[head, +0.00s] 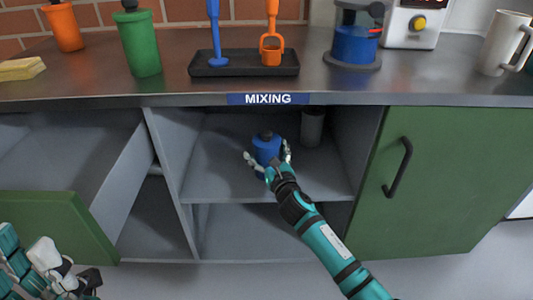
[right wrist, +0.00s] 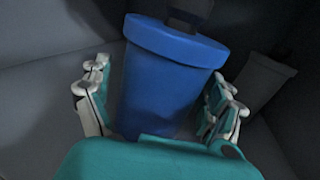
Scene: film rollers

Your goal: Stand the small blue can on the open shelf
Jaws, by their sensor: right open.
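The small blue can (head: 266,147) has a dark cap and stands inside the open middle shelf (head: 215,180), under the MIXING label. It fills the middle of the right wrist view (right wrist: 168,85), where it looks slightly tilted. My right gripper (head: 267,158) is open, with its fingers on either side of the can. In the right wrist view the fingers (right wrist: 160,105) stand around it, and I cannot tell whether they touch it. The can's base is hidden by the gripper. My left gripper (head: 62,282) is at the lower left, away from the shelf, its fingertips unclear.
A grey cylinder (head: 312,127) stands at the shelf's back right. A green door (head: 440,180) closes the right cabinet; an open drawer (head: 60,220) juts out at left. The counter above holds a green bottle (head: 140,45), a black tray (head: 243,66) and a mug (head: 502,45).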

